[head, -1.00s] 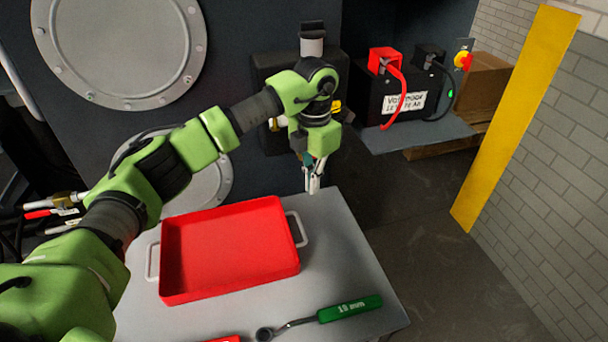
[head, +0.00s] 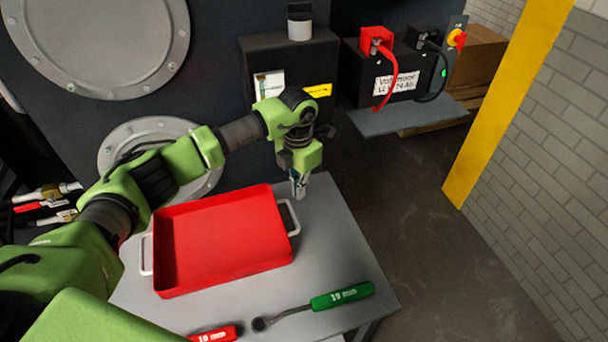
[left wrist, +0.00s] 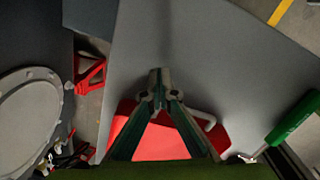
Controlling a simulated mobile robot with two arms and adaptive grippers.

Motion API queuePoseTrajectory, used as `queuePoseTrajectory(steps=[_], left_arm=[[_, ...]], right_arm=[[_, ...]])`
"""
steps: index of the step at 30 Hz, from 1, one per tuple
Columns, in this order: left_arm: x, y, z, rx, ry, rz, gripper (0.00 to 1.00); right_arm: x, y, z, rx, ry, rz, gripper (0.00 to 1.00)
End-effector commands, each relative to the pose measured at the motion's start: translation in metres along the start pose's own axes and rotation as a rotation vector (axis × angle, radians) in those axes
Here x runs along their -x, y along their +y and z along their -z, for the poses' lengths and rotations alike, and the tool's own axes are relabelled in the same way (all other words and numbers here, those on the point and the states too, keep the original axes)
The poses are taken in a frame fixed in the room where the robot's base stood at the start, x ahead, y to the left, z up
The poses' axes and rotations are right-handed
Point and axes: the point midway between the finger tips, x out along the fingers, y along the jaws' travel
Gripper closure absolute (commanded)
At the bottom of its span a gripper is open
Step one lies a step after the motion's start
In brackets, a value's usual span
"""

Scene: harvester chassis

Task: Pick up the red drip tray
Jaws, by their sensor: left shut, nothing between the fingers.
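The red drip tray (head: 222,238) lies on the grey table in the head view, with a pale handle at each short side. The right handle (head: 289,218) and left handle (head: 146,254) both show. My left gripper (head: 299,190) is above the tray's far right corner, close to the right handle. It is shut and empty. In the left wrist view its fingertips (left wrist: 158,76) meet in front of bare grey table. The tray (left wrist: 162,143) shows behind and between the fingers there, with a handle (left wrist: 207,121) beside them. My right gripper is not in view.
A green-handled wrench (head: 340,296) and a red-handled tool (head: 215,334) lie at the table's (head: 345,250) front. A battery box (head: 390,75) with red and black cables sits on a shelf at back right. A yellow post (head: 510,95) stands right.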

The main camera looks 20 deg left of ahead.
Motion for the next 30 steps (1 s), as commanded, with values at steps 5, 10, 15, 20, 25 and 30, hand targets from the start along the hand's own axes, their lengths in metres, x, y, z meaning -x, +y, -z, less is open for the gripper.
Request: queuePoseTrajectory(steps=[5, 10, 15, 20, 25, 30], left_arm=[[0.001, 0.000, 0.016, 0.001, 0.002, 0.001, 1.00], [0.000, -0.001, 0.021, 0.000, 0.002, 0.001, 1.00], [-0.001, -0.001, 0.021, 0.000, 0.002, 0.001, 1.00], [0.000, 0.000, 0.022, 0.000, 0.002, 0.000, 1.00], [0.001, 0.002, 0.040, 0.002, 0.003, -0.002, 1.00], [0.000, 0.001, 0.064, 0.001, 0.004, -0.001, 1.00]], right_arm=[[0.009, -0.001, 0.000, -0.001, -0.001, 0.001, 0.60], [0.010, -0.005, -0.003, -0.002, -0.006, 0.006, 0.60], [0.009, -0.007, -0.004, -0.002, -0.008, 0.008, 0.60], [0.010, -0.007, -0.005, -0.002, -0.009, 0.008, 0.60], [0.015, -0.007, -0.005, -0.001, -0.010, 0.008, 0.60], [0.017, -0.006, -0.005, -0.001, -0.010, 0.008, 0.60]])
